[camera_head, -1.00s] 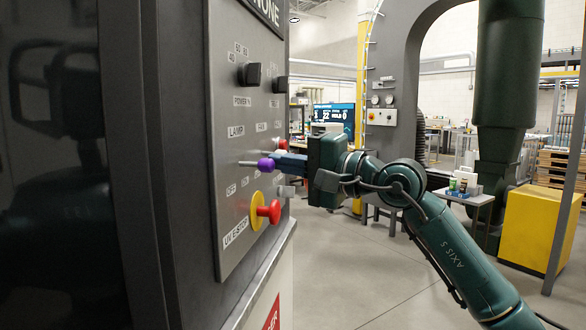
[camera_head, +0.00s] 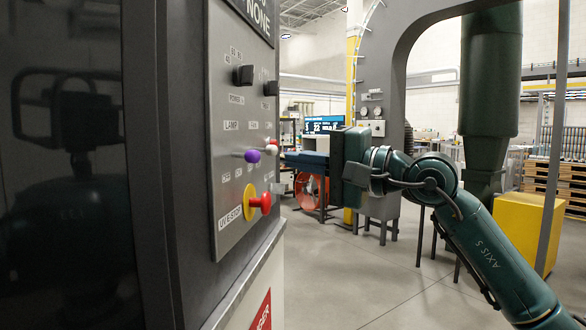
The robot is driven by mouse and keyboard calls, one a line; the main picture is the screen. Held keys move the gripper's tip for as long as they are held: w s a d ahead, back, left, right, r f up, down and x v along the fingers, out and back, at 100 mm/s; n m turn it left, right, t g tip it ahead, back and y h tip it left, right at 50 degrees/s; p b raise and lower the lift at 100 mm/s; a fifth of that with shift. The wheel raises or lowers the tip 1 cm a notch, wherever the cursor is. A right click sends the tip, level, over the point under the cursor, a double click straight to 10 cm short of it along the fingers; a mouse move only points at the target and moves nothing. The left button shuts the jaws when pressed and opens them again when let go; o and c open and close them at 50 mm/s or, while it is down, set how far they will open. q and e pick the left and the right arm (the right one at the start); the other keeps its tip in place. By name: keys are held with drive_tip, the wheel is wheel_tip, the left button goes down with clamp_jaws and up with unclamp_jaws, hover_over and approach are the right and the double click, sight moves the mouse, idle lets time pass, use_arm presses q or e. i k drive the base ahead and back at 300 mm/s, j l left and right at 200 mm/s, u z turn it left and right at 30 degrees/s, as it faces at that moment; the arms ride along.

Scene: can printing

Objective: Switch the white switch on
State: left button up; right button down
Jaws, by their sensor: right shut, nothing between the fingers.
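The grey control panel (camera_head: 228,200) fills the left-centre, seen at a steep angle. A white-knobbed switch (camera_head: 272,150) shows on it, right of a purple-knobbed switch (camera_head: 253,156), with a red knob (camera_head: 268,141) close behind the white one. My right gripper (camera_head: 284,157) comes in from the right, its fingers shut and empty. Its fingertips are just right of the white knob; whether they touch it I cannot tell. The fingers partly hide what lies behind them. My left gripper is not in view.
A red emergency-stop button (camera_head: 263,202) on a yellow base (camera_head: 249,202) sticks out below the switches. Black rotary knobs (camera_head: 243,75) are above. A dark glossy cabinet door (camera_head: 65,200) is at left. The floor (camera_head: 370,280) right of the panel is clear.

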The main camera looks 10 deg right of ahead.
sight(270, 149)
drive_tip(key=k+l, duration=0.2)
drive_tip(key=l, duration=0.2)
drive_tip(key=k+l, duration=0.45)
drive_tip(key=l, duration=0.3)
